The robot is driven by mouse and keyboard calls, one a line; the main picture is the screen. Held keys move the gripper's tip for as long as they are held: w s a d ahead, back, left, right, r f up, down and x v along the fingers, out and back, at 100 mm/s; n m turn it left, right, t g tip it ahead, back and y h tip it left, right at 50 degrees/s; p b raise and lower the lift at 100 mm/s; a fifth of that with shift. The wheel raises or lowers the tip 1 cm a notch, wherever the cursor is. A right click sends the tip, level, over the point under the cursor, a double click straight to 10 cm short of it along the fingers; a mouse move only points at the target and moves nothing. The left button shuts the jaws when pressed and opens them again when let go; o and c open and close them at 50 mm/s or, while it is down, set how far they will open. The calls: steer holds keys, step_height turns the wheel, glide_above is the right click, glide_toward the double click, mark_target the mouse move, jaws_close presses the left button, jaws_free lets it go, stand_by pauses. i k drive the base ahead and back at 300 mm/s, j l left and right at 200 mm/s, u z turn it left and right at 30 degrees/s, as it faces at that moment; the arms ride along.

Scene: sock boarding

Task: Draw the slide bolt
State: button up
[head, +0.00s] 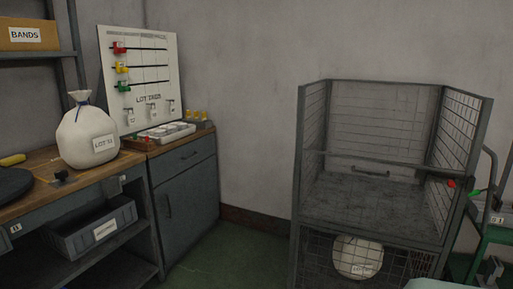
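A grey wire-mesh cage (297,200) stands at the right against the wall, with an open-looking upper bay and a lower mesh front. A small red piece (451,183) shows at the cage's right post, at about the height of its middle bar. It may be the slide bolt's knob, but it is too small to tell, and I cannot see whether the bolt is drawn. A green piece (476,192) shows just to its right. My gripper is not in view.
A white sack (358,257) sits behind the lower mesh. A green-framed cart (497,233) stands close on the cage's right. At left are a workbench (35,191) with a tied sack (87,135) and a grey cabinet (184,192). Green floor (243,250) is clear between cabinet and cage.

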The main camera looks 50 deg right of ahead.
mark_target(450, 183)
steer(key=l+z, duration=0.1)
steer(key=z, duration=2.65)
steer(key=i+l+z, duration=0.3)
steer(key=i+l, duration=0.15)
steer(key=i, duration=0.1)
